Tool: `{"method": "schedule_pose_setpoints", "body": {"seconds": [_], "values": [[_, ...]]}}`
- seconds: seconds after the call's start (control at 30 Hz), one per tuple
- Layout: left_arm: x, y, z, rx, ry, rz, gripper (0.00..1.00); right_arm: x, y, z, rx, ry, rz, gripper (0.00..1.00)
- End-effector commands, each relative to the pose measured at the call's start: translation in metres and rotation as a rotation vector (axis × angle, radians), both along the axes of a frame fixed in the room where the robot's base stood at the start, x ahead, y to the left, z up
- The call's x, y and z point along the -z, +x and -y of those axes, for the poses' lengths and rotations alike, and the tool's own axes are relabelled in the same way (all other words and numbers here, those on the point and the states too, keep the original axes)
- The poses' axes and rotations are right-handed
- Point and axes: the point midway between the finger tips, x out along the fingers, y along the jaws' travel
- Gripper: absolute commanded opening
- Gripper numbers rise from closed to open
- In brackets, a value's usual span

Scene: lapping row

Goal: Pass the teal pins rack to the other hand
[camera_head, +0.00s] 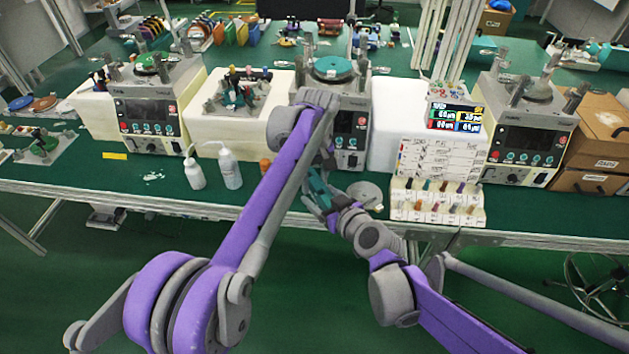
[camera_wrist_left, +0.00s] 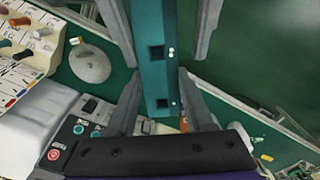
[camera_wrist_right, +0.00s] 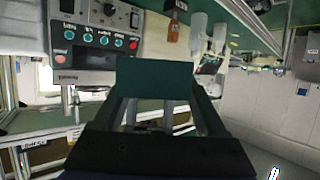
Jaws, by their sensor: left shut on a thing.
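The teal pins rack (camera_head: 318,188) is a long teal bar held in the air at the bench's front edge, partly hidden by my arms. In the left wrist view the rack (camera_wrist_left: 157,60) runs between the fingers of my left gripper (camera_wrist_left: 160,88), which is shut on it. My right gripper (camera_head: 326,200) is at the rack's lower part. Its two fingers show at the top of the left wrist view, on either side of the rack, with a gap on the right side. In the right wrist view the rack (camera_wrist_right: 155,90) lies across my open right gripper (camera_wrist_right: 158,104).
A grey dome (camera_head: 366,194) lies on the green bench close to the right gripper. A white stepped holder with colored pegs (camera_head: 436,205) stands to its right. Two white bottles (camera_head: 230,168) stand left. A lapping machine (camera_head: 350,130) is behind the arms. The floor in front is clear.

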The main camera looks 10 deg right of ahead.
Motion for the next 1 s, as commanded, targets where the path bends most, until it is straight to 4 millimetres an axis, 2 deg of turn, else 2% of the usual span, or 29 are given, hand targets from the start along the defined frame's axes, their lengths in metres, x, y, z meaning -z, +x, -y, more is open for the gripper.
{"method": "schedule_pose_setpoints", "body": {"seconds": [0.03,0.1,0.47,0.57,1.0], "values": [[0.000,-0.001,0.002,0.002,-0.004,-0.002,0.00,0.000,0.000,-0.001,-0.004,0.001,-0.002,0.76],[-0.001,-0.001,0.002,0.002,-0.003,-0.002,0.00,0.000,0.000,-0.001,-0.003,0.001,-0.001,0.87],[-0.001,-0.001,0.000,0.000,0.000,-0.002,0.00,-0.002,-0.004,0.003,0.002,0.000,0.000,0.87],[-0.001,-0.001,0.000,0.000,0.001,-0.003,0.00,-0.006,-0.012,0.006,0.003,-0.001,0.000,0.87],[-0.001,-0.001,0.000,0.000,0.001,-0.003,0.00,-0.033,-0.073,0.031,0.004,0.001,0.000,0.87]]}}
